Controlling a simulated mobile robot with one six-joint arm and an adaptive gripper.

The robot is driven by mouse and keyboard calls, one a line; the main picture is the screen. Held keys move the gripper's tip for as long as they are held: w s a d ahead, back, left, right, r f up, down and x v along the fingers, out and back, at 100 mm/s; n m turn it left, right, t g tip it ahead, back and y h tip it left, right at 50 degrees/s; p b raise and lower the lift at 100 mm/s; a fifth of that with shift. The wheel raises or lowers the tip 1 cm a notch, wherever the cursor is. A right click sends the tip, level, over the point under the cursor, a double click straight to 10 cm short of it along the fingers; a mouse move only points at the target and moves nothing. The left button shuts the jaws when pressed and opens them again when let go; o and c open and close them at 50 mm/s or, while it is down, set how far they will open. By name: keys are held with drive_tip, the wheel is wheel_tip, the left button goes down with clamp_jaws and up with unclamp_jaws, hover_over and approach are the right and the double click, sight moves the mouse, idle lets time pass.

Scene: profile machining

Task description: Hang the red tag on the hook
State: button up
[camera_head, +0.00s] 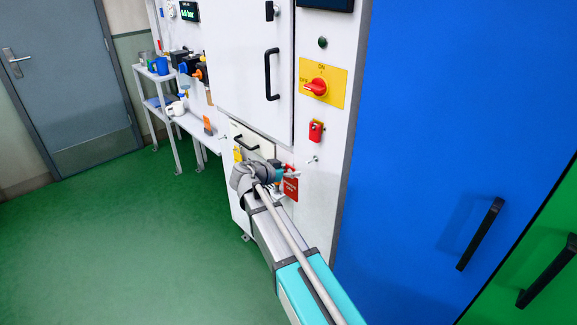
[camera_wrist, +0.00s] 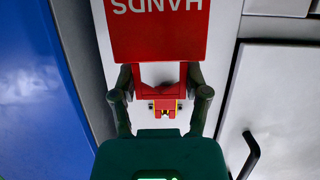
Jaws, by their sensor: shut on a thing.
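The red tag (camera_head: 291,188) hangs just below my gripper (camera_head: 288,172), in front of the white cabinet face. In the wrist view the tag (camera_wrist: 160,30) shows upside down with the word HANDS. My gripper's two dark fingers (camera_wrist: 160,88) are shut on the tag's narrower red end. A small pale peg, which looks like the hook (camera_head: 313,160), sticks out of the white panel to the right of and slightly above the gripper. The tag is apart from it. I cannot make out the hook in the wrist view.
A red lock-like piece (camera_head: 316,131) sits above the hook, below a red rotary switch (camera_head: 316,87) on a yellow plate. A drawer handle (camera_head: 246,143) is left of the gripper. A blue cabinet (camera_head: 450,120) stands right. Green floor (camera_head: 120,240) is clear at left.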

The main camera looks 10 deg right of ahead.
drive_tip(key=shift+w+d, duration=0.1)
drive_tip(key=shift+d, duration=0.05)
idle(0.5)
drive_tip(key=shift+w+r+b+x, duration=0.15)
drive_tip(key=shift+r+x, duration=0.15)
drive_tip(key=shift+x, duration=1.05)
drive_tip(key=shift+w+r+b+x, duration=0.15)
drive_tip(key=shift+r+x, duration=0.15)
drive_tip(key=shift+x, duration=1)
drive_tip(key=shift+w+r+b+x, duration=0.15)
drive_tip(key=shift+r+x, duration=0.1)
drive_tip(key=shift+x, duration=1.1)
drive_tip(key=shift+w+d+f+b, duration=0.3)
drive_tip(key=shift+d+f+b, duration=0.2)
drive_tip(key=shift+d, duration=0.1)
drive_tip(key=o, duration=1.1)
drive_tip(key=shift+o, duration=0.5)
drive_tip(key=shift+r, duration=0.15)
